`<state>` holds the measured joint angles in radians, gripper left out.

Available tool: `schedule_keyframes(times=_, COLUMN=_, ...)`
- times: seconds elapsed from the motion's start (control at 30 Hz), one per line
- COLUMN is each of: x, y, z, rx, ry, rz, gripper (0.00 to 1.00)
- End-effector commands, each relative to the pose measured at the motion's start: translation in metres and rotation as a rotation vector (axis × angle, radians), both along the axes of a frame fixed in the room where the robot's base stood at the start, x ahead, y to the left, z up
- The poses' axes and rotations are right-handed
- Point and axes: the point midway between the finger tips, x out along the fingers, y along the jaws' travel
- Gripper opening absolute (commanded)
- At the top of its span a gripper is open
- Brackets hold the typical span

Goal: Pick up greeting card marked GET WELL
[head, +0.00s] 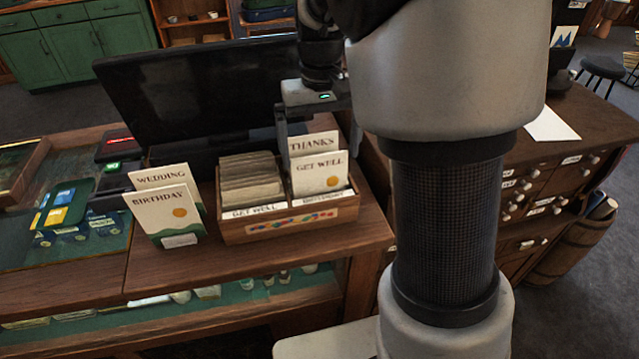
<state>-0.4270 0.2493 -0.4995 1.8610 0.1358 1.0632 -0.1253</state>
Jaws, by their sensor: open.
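The GET WELL card (320,172) is cream with an orange dot. It stands upright in the right compartment of a wooden card box (288,226), in front of a THANKS card (314,143). My gripper (318,138) is open, pointing down just above and behind these cards. One finger shows beside the left edge of the THANKS card; the other is partly hidden near my arm. I cannot tell whether a finger touches a card. The box's left compartment, labelled GET WELL, holds several brown cards or envelopes (250,180). The right compartment's label appears to read BIRTHDAY.
WEDDING (158,178) and BIRTHDAY (163,212) cards stand left of the box on the wooden counter (345,240). A large black screen (190,95) rises behind. Card terminals (113,147) lie further left. My arm blocks the view right of the box.

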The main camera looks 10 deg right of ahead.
Motion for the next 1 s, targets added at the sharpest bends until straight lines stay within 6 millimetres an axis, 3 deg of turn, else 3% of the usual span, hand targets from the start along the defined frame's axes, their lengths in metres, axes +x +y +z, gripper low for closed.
schedule_keyframes(times=0.3, x=-0.006, y=0.002, z=-0.044, rx=-0.001, ry=0.004, rz=0.001, gripper=1.0)
schedule_keyframes(times=0.6, x=-0.005, y=0.002, z=-0.049, rx=0.0, ry=0.001, rz=0.0, gripper=1.0)
schedule_keyframes(times=0.83, x=-0.005, y=0.002, z=-0.049, rx=0.0, ry=0.001, rz=0.001, gripper=0.63)
schedule_keyframes(times=1.0, x=-0.005, y=0.002, z=-0.049, rx=0.0, ry=0.001, rz=0.001, gripper=0.61)
